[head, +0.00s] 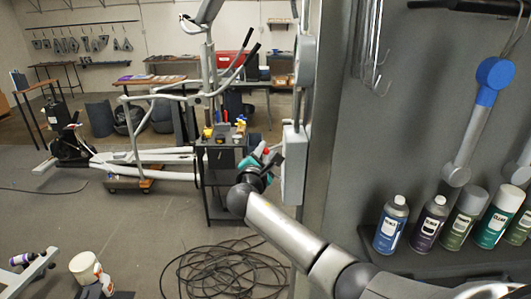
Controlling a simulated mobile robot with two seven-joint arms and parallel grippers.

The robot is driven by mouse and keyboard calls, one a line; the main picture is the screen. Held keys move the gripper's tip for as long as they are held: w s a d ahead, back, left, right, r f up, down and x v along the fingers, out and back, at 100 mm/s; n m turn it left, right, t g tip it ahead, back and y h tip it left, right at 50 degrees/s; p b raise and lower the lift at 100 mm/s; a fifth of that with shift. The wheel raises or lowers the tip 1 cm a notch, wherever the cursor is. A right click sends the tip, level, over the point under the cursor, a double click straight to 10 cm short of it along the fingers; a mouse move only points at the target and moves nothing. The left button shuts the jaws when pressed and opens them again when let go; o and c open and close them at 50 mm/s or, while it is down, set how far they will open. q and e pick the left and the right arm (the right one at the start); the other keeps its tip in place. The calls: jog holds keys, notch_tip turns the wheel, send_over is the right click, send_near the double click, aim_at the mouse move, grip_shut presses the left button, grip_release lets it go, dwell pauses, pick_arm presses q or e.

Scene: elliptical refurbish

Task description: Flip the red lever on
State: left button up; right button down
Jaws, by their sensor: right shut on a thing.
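The red lever (266,151) shows only as a small red tip beside a grey switch box (293,165). The box is mounted on the edge of the grey wall panel, near the middle of the view. My right arm reaches in from the lower right. My right gripper (264,160), dark with teal parts, is at the lever, shut on it. The gripper hides most of the lever, so its exact angle cannot be told. My left gripper is not in view.
Several spray cans (391,225) stand on a shelf at the right. A blue-and-grey tool (480,115) hangs above them. A black cable coil (225,272) lies on the floor below my arm. A cart (221,160) and an elliptical machine (150,155) stand behind the gripper.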

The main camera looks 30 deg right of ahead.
jog(key=m, duration=0.1)
jog(key=r+m, duration=0.1)
jog(key=m, duration=0.1)
jog(key=shift+w+a+r+p, duration=0.1)
jog(key=shift+a+r+p, duration=0.15)
jog(key=shift+p, duration=0.15)
jog(key=shift+r+m+g+y+p, duration=0.35)
jog(key=shift+r+m+y, duration=0.2)
jog(key=shift+m, duration=0.65)
jog(key=shift+d+r+m+y+p, duration=0.15)
jog(key=shift+r+m+y+p, duration=0.25)
jog(key=shift+m, duration=0.6)
jog(key=shift+d+r+m+y, duration=0.15)
jog(key=shift+r+m+y, duration=0.1)
jog(key=shift+r+m, duration=0.5)
jog(key=shift+f+m, duration=0.15)
jog(key=shift+m, duration=0.1)
jog(key=c, duration=0.7)
grip_release()
jog(key=shift+s, duration=0.2)
jog(key=b+v, duration=0.2)
jog(key=v, duration=1.3)
jog(key=shift+f, duration=0.2)
